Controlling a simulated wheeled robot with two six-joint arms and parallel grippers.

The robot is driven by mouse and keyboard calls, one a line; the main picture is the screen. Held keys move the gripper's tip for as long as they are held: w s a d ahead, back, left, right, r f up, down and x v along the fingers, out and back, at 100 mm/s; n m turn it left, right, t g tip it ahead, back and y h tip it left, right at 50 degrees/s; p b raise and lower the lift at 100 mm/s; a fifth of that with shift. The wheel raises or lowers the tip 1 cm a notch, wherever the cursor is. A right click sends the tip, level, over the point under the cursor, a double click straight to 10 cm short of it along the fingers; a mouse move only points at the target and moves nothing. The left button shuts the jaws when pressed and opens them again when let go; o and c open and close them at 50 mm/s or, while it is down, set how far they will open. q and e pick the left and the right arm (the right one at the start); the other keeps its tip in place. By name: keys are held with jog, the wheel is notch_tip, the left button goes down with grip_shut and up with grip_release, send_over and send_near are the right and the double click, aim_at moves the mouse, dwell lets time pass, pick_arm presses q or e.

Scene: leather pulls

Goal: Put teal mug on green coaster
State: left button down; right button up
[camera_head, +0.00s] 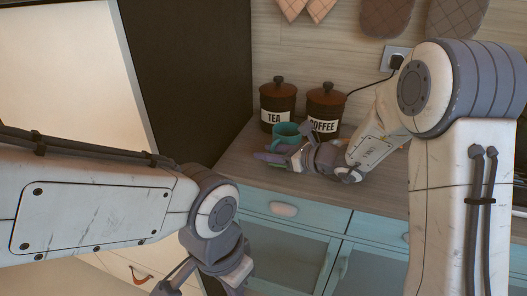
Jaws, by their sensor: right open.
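The teal mug (285,129) stands on the wooden counter, in front of the dark canisters. My right gripper (275,155) is open at the mug's near side and covers its lower part. I cannot tell whether the fingers touch the mug. A small purple patch shows at the gripper's tip; I cannot tell what it is. I cannot make out the green coaster; it may be hidden. My left gripper is low at the bottom edge, far from the mug, and partly cut off, so its jaws are unclear.
The tea canister (278,104) and coffee canister (325,104) stand close behind the mug. A black cable runs to a wall socket (394,58). Blue drawers and cabinet doors lie below the counter's front edge. Bare counter (236,164) shows left of my right gripper.

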jog(key=v, duration=1)
jog(key=s+a+f+n+g+h, duration=0.1)
jog(key=s+a+n+g, duration=0.4)
jog(key=s+n, duration=0.3)
jog(key=s+a+f+n+g, duration=0.2)
jog(key=s+a+n+g, duration=0.3)
jog(key=s, duration=0.4)
jog(key=s+d+f+n+h, duration=0.1)
jog(key=s+d+n+h, duration=0.2)
jog(key=s+n, duration=0.3)
jog(key=s+d+f+n+t+h, duration=0.1)
jog(key=s+n+h, duration=0.4)
jog(key=n, duration=0.8)
jog(key=shift+s+d+f+n+h, duration=0.4)
jog(key=shift+d+f+h, duration=0.35)
jog(key=shift+d, duration=0.3)
jog(key=shift+r, duration=0.1)
notch_tip(320, 180, up, 11)
jog(key=p, duration=1.1)
jog(key=shift+r, duration=0.2)
